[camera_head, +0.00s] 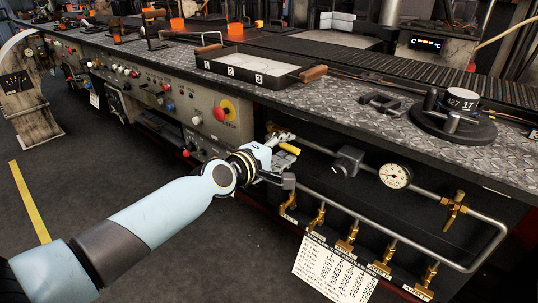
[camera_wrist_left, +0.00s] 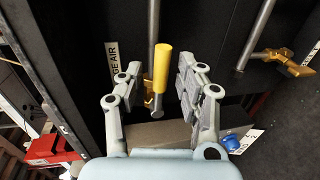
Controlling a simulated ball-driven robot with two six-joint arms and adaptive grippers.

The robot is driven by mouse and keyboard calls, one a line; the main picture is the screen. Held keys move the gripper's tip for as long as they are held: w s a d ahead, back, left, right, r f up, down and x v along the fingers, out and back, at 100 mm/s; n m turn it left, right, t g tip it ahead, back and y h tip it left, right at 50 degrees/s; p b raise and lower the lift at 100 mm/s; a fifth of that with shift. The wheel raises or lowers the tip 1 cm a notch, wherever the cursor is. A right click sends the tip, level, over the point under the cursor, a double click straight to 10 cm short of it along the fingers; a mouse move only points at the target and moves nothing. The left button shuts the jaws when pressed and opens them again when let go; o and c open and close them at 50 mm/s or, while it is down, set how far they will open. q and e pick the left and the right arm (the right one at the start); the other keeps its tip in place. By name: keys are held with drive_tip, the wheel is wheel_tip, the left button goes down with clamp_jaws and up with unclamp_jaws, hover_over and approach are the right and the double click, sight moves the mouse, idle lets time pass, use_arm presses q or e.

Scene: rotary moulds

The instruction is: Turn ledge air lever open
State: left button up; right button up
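The ledge air lever (camera_wrist_left: 161,68) has a yellow handle and stands along a grey pipe, beside a white label (camera_wrist_left: 113,62) of which "GE AIR" can be read. In the head view the yellow lever (camera_head: 290,148) shows at the left end of the piping under the bench ledge. My left gripper (camera_wrist_left: 160,80) is open, with one finger on each side of the lever and a gap visible to both. In the head view my left gripper (camera_head: 283,167) is at the pipe end and partly covers the valve. My right gripper is not in view.
A pressure gauge (camera_head: 395,176), a black knob (camera_head: 346,161) and several brass valves (camera_head: 347,238) sit right of the lever. A printed sheet (camera_head: 335,268) hangs below. A red and yellow stop button (camera_head: 222,110) is on the panel to the left. The diamond-plate ledge (camera_head: 340,115) runs above.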

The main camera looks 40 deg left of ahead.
use_arm(q)
drive_tip(key=d+v, duration=0.1)
drive_tip(key=v, duration=0.9)
drive_tip(key=shift+s+a, duration=0.35)
drive_tip(key=shift+a, duration=0.1)
drive_tip(key=shift+r, duration=0.1)
drive_tip(key=s+a+f+m+g+y, duration=0.1)
drive_tip(key=s+f+m+g, duration=0.15)
drive_tip(key=s+f, duration=0.6)
drive_tip(key=s+f+m+g, duration=0.1)
drive_tip(key=s+f+g, duration=0.2)
drive_tip(key=f, duration=1)
drive_tip(key=s+a+f+m+g+y, duration=0.1)
drive_tip(key=s+f+g, duration=0.2)
drive_tip(key=s+f, duration=0.5)
drive_tip(key=s+f+m+g, duration=0.2)
drive_tip(key=s+f+m, duration=0.2)
drive_tip(key=s, duration=0.4)
drive_tip(key=s+d+f+m+g, duration=0.1)
drive_tip(key=s+f+m, duration=0.3)
drive_tip(key=s, duration=0.4)
drive_tip(key=s+d+f+m+g, duration=0.1)
drive_tip(key=s+f+m+g, duration=0.2)
drive_tip(key=s, duration=0.6)
wheel_tip(320, 180, down, 3)
drive_tip(key=shift+m+g, duration=0.35)
drive_tip(key=shift+m, duration=0.7)
drive_tip(key=shift+d, duration=0.1)
